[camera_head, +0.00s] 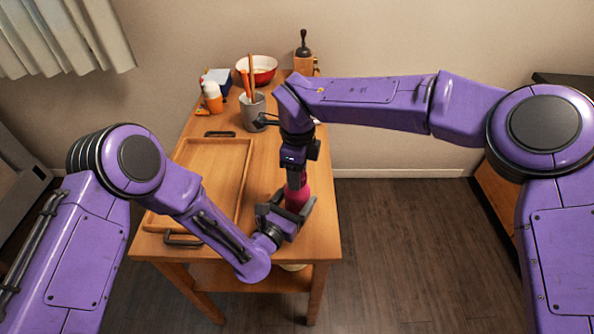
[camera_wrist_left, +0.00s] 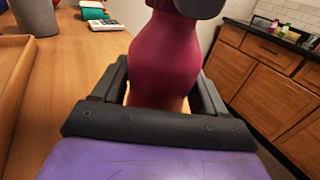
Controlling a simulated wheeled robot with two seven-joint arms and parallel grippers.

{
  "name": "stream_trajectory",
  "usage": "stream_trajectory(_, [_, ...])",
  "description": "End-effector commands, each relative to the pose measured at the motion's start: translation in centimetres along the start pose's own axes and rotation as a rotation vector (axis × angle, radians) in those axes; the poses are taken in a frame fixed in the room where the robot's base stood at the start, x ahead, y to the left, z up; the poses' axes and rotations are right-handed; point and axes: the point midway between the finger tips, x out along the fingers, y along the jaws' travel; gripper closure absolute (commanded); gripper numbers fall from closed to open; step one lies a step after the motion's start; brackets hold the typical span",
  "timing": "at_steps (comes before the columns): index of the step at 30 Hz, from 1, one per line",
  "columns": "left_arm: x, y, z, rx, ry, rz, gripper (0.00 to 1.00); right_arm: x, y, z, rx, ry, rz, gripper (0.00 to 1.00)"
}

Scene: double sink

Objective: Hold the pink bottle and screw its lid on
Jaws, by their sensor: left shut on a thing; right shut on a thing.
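The pink bottle (camera_head: 297,197) stands near the right edge of the wooden table in the head view. My left gripper (camera_head: 289,212) is shut around the body of the bottle, one finger on each side; the fingers also show in the left wrist view (camera_wrist_left: 160,98). My right gripper (camera_head: 296,180) points straight down over the top of the bottle and is shut there. The lid is hidden by the right gripper, so I cannot tell how it sits.
A wooden tray (camera_head: 238,187) with black handles lies left of the bottle on the table (camera_head: 267,170). Behind stand a grey cup (camera_head: 252,112) with utensils, a red bowl (camera_head: 263,66), and an orange-and-white bottle (camera_head: 212,97). The table's right edge is close to the bottle.

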Motion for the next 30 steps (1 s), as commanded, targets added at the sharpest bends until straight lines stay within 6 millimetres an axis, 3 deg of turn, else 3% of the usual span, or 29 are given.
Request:
stream_trajectory(6, [0.0, 0.01, -0.01, 0.0, 0.0, 0.0, 1.0, 0.06, 0.05, 0.03, 0.656, 0.0, 0.004, 0.9])
stream_trajectory(12, [0.0, 0.01, -0.01, 0.0, 0.0, 0.0, 1.0, 0.08, 0.01, 0.03, 1.189, 0.001, 0.002, 0.9])
stream_trajectory(14, [0.0, 0.01, -0.01, 0.0, 0.0, 0.0, 1.0, 0.09, 0.02, 0.03, 1.294, 0.002, 0.002, 0.9])
stream_trajectory(18, [0.0, 0.0, -0.01, 0.0, 0.0, 0.0, 1.0, 0.07, 0.02, 0.03, 1.294, 0.001, 0.001, 0.9])
stream_trajectory(19, [0.0, 0.0, -0.01, 0.0, 0.0, 0.0, 1.0, 0.07, 0.02, 0.03, 1.294, 0.001, 0.001, 0.5])
stream_trajectory(21, [0.0, 0.0, -0.01, 0.0, 0.0, 0.0, 1.0, 0.07, 0.01, 0.03, 1.293, 0.001, 0.001, 0.27])
stream_trajectory(22, [0.0, 0.0, -0.01, 0.0, 0.0, 0.0, 1.0, 0.07, 0.01, 0.03, 1.293, 0.001, 0.0, 0.23])
stream_trajectory(30, [0.0, 0.0, -0.01, 0.0, 0.0, 0.0, 1.0, -0.02, -0.01, 0.02, 1.291, 0.001, 0.0, 0.23])
